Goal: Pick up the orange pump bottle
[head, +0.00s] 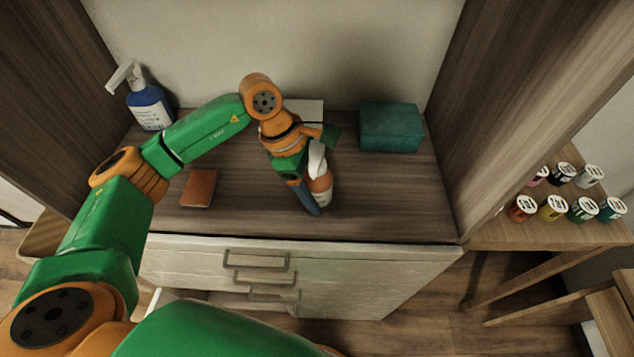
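The orange pump bottle (321,186) with a white pump head is near the front middle of the wooden cabinet top. My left arm reaches over from the left, and my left gripper (314,190) is at the bottle, with a dark finger along its left side. The other finger is not clearly visible, so I cannot tell whether the gripper is closed on the bottle. I cannot tell whether the bottle touches the surface. My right gripper is not in view.
A blue pump bottle (149,108) with a white pump stands at the back left. A brown flat item (199,188) lies left of the gripper. A teal box (390,128) is at the back right. Several small cups, one yellow (552,207), stand on a side table. The right front top is clear.

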